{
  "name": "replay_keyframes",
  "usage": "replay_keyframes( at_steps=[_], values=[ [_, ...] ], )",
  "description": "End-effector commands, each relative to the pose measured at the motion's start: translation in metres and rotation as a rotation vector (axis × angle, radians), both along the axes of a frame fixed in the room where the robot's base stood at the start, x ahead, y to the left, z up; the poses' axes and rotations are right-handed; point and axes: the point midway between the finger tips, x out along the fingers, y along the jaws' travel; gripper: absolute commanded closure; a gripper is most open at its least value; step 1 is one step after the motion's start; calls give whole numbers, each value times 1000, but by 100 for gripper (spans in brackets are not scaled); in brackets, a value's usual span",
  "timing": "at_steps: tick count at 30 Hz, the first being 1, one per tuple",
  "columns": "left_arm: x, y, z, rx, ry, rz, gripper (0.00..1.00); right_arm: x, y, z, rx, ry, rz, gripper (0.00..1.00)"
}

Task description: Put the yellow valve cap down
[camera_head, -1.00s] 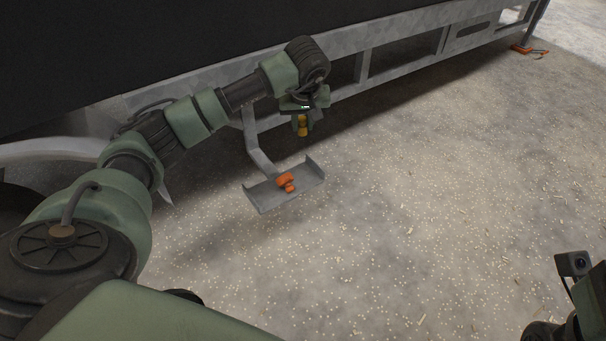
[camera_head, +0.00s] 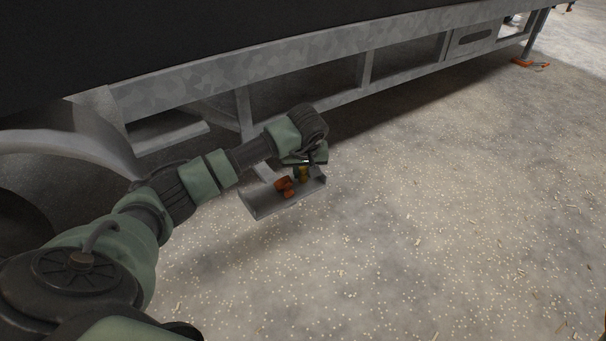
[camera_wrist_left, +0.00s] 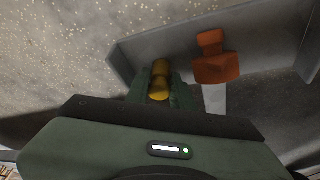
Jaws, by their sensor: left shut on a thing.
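The yellow valve cap (camera_head: 302,174) is between the fingers of my left gripper (camera_head: 303,170), low over the right part of a grey metal tray (camera_head: 262,208). In the left wrist view, the yellow cap (camera_wrist_left: 159,82) sits between the green fingers of the left gripper (camera_wrist_left: 160,90), which are shut on it. The tray (camera_wrist_left: 150,45) lies under and around it. I cannot tell whether the cap touches the tray floor. An orange valve cap (camera_head: 285,187) rests in the tray just left of the yellow one; it also shows in the wrist view (camera_wrist_left: 216,62). My right gripper is out of view.
The tray is attached below the trailer's grey metal frame (camera_head: 300,55), close behind my left arm. A wheel and fender (camera_head: 70,145) stand at the left. The speckled ground (camera_head: 430,220) to the right is open. A small orange object (camera_head: 522,62) lies far off at the upper right.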

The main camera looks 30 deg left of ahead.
Motion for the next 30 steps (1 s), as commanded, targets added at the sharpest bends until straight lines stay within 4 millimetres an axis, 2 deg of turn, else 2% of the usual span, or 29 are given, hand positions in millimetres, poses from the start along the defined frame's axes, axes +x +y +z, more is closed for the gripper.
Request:
replay_keyframes(
  at_steps=[9,10,11,22,24,30],
  values=[
    [0,0,-2,1,0,1,100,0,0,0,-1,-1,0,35],
    [0,0,-2,0,-1,1,71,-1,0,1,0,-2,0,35],
    [0,0,-2,0,0,1,68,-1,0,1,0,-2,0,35],
    [0,0,2,-1,-1,1,68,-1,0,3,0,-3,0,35],
    [-2,-1,11,1,-1,0,68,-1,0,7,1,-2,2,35],
    [-13,-10,51,2,-2,-2,68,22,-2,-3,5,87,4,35]
  ],
)
